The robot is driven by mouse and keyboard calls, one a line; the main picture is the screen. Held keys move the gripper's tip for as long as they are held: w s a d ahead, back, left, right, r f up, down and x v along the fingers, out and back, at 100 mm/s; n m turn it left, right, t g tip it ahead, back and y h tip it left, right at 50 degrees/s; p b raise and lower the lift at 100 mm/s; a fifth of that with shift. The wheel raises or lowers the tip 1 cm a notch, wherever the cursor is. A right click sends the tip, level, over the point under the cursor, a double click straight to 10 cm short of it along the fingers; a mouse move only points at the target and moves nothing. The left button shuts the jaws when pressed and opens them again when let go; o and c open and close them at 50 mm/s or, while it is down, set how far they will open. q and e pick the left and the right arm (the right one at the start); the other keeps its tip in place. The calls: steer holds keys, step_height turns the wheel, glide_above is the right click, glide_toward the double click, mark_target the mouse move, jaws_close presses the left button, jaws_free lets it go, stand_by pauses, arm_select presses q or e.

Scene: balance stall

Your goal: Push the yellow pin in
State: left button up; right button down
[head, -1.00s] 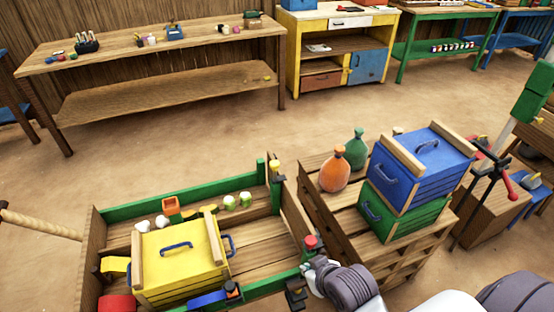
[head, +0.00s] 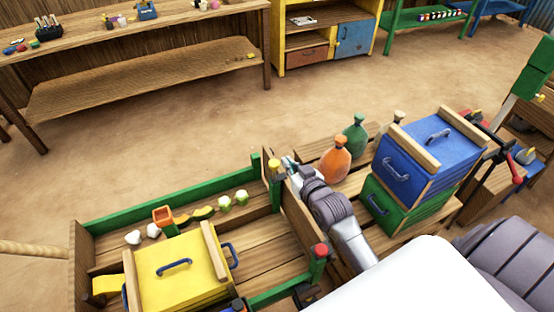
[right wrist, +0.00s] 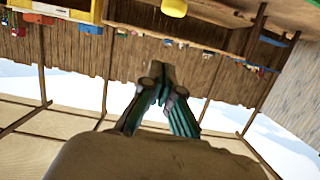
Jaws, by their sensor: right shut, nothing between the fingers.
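The yellow pin (head: 274,165) stands upright at the top of a green corner post at the far right of the wooden cart (head: 85,265). A yellow knob (right wrist: 174,8), which looks like the pin's head, shows at the top edge of the right wrist view, beyond my fingertips. My right gripper (head: 289,163) is shut and empty, just right of the yellow pin. In the right wrist view its fingers (right wrist: 160,78) meet, with a visible gap between them and the knob. My left gripper is not in view.
A red pin (head: 320,250) tops the near right post. The cart holds a yellow crate (head: 190,270) and small goods. Right of my arm, a slatted platform bears orange (head: 335,161) and green (head: 355,136) bottles and stacked blue (head: 430,145) and green crates. The floor behind is clear.

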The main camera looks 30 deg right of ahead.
mark_target(274, 166)
steer(key=x, duration=0.7)
arm_select(q)
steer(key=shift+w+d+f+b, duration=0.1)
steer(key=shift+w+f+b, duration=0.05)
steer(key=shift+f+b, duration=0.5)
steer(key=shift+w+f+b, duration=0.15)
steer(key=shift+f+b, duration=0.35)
steer(key=shift+b, duration=0.1)
arm_select(e)
step_height(274, 166, down, 9)
steer(key=shift+s+a+f, duration=0.2)
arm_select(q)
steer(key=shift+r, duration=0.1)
arm_select(e)
steer(key=shift+r, duration=0.1)
